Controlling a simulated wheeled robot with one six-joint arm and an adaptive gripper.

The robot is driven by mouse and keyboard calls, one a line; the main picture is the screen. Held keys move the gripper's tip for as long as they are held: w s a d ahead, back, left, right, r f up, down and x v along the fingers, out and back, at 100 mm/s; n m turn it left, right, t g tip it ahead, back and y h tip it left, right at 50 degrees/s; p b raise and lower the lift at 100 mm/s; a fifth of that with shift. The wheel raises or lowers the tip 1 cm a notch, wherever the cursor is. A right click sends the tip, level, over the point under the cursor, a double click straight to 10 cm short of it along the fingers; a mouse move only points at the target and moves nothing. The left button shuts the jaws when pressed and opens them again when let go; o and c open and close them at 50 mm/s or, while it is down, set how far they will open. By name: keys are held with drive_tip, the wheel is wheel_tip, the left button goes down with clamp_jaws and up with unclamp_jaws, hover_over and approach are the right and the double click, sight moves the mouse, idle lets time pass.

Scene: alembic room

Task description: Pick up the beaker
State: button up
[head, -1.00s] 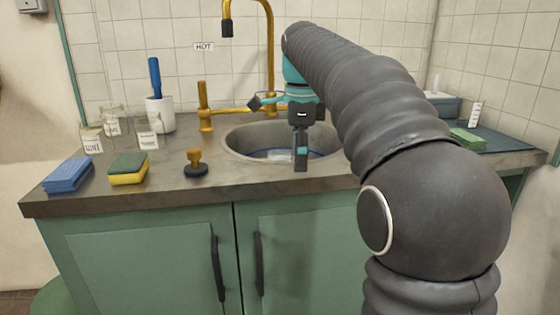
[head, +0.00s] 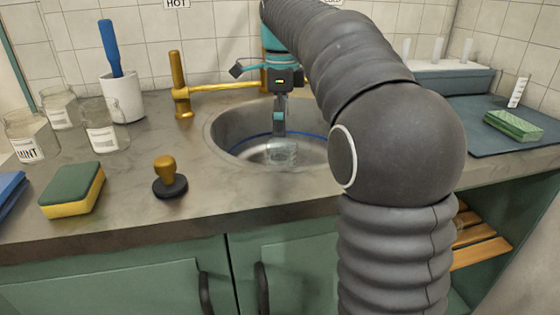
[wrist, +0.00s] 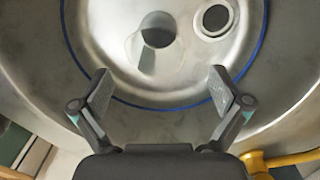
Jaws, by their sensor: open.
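A clear glass beaker (head: 281,153) stands in the round metal sink (head: 225,128). In the wrist view the see-through beaker (wrist: 148,62) lies beyond my fingertips, slightly left of the middle between them. Its outline is faint against the shiny metal. My gripper (wrist: 161,88) is open and empty, with its two fingers spread wide. In the head view my gripper (head: 279,122) points down into the sink, above the beaker and partly in front of it. I cannot tell the exact gap between them.
A gold tap pipe (head: 235,87) runs behind the sink. A black stopper with a gold knob (head: 168,178) and a sponge (head: 73,190) sit on the counter at left. Glass jars (head: 103,127) and a white cup (head: 122,97) stand behind them. The drain (wrist: 214,18) shows beside the beaker.

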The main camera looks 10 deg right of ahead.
sight(282, 163)
drive_tip(key=f, duration=0.3)
drive_tip(key=f+b, duration=0.1)
drive_tip(key=f, duration=0.6)
drive_tip(key=shift+s+d+f, duration=0.1)
drive_tip(key=shift+s+f, duration=0.1)
drive_tip(key=shift+s, duration=0.1)
drive_tip(key=c, duration=1.4)
